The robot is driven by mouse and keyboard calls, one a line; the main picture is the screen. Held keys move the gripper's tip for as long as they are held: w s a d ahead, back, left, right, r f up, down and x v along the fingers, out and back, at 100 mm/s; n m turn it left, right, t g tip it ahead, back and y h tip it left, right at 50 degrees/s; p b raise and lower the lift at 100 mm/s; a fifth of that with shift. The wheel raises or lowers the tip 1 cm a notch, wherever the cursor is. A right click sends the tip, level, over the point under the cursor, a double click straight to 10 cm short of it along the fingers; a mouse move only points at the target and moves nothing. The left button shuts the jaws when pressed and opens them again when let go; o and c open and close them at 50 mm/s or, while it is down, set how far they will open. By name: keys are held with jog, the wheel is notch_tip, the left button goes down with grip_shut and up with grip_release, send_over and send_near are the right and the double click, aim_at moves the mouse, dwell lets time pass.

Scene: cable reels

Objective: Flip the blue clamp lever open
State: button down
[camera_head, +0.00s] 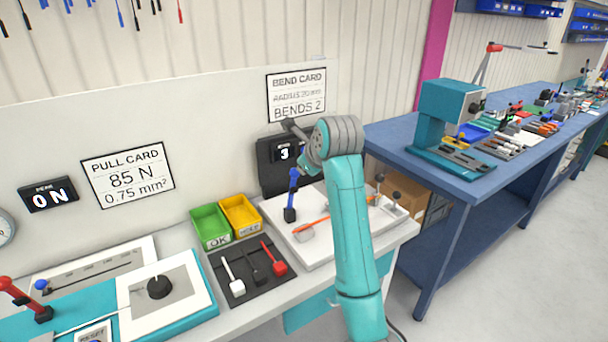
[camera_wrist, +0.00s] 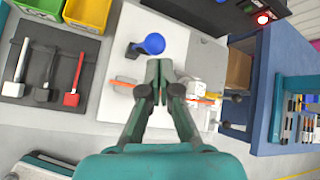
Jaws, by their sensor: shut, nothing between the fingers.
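The blue clamp lever (camera_head: 293,182) stands roughly upright from a dark base on a white board (camera_head: 278,204) in the head view. In the wrist view I look down on its round blue knob (camera_wrist: 153,43), just beyond my fingertips and slightly left. My gripper (camera_wrist: 159,75) is shut and empty above the white board; a gap shows in the picture between its tips and the knob. I cannot tell its exact height. In the head view my own arm hides most of the gripper. An orange cable (camera_head: 311,223) lies across the board and passes below my fingers.
Left of the board are a green bin (camera_head: 212,228), a yellow bin (camera_head: 241,216) and a dark mat with white, black and red tools. A black display unit reading 3 (camera_head: 284,153) stands behind the lever. A blue bench (camera_head: 389,139) is at the right.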

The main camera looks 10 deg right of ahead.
jog(key=d+v, duration=0.1)
jog(key=v, duration=0.5)
jog(key=shift+s+d, duration=0.15)
jog(key=shift+s, duration=0.35)
jog(key=shift+f, duration=0.1)
